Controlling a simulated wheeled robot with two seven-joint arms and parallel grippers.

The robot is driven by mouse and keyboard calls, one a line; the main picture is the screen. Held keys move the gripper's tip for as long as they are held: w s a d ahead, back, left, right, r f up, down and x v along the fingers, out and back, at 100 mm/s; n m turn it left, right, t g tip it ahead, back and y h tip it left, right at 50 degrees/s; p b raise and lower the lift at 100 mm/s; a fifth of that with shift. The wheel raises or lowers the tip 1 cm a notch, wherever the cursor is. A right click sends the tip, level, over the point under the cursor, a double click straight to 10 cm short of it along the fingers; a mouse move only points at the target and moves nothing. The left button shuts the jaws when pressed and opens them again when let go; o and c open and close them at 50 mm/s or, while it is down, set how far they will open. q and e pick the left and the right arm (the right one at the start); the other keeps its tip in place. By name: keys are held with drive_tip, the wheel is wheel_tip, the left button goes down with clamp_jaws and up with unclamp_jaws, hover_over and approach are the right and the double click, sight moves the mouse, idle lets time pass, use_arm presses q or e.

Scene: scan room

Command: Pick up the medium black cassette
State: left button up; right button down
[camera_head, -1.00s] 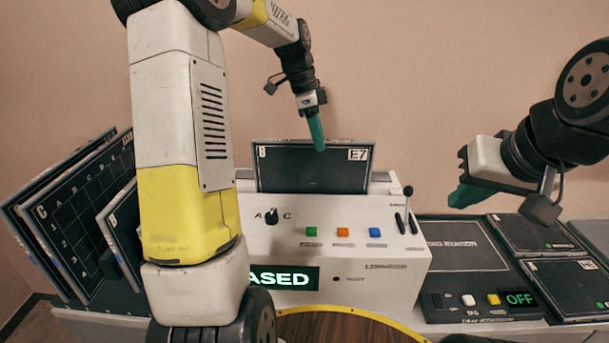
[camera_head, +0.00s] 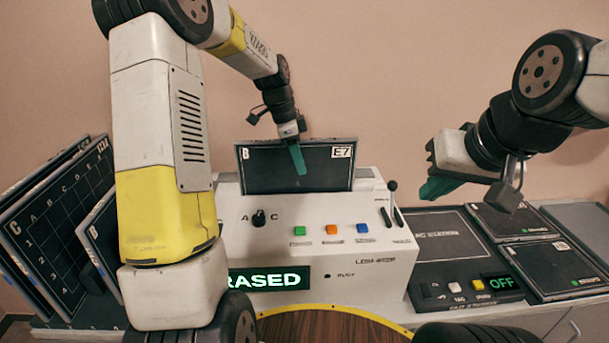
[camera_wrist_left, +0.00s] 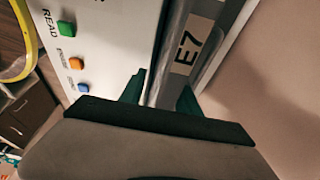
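A black cassette labelled B and E7 (camera_head: 270,168) stands upright in the slot on top of a white machine (camera_head: 345,262). My left gripper (camera_head: 298,160) is at the cassette's top edge, right of its middle. In the left wrist view the cassette's edge with the E7 label (camera_wrist_left: 187,50) runs between the teal fingers of the left gripper (camera_wrist_left: 163,92), one on each side. The fingers look apart, and contact is not clear. My right gripper (camera_head: 437,188) hangs in the air above the right-hand station, holding nothing visible; its finger gap is hidden.
A rack at left holds larger panels, including a black one marked C (camera_head: 62,225); my left arm partly hides it. A flat station (camera_head: 447,245) with an OFF display and black plates lies at right. A round wooden surface (camera_head: 325,327) is in front.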

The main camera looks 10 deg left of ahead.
use_arm(q)
clamp_jaws()
drive_tip(key=shift+r, duration=0.1)
idle(1.3)
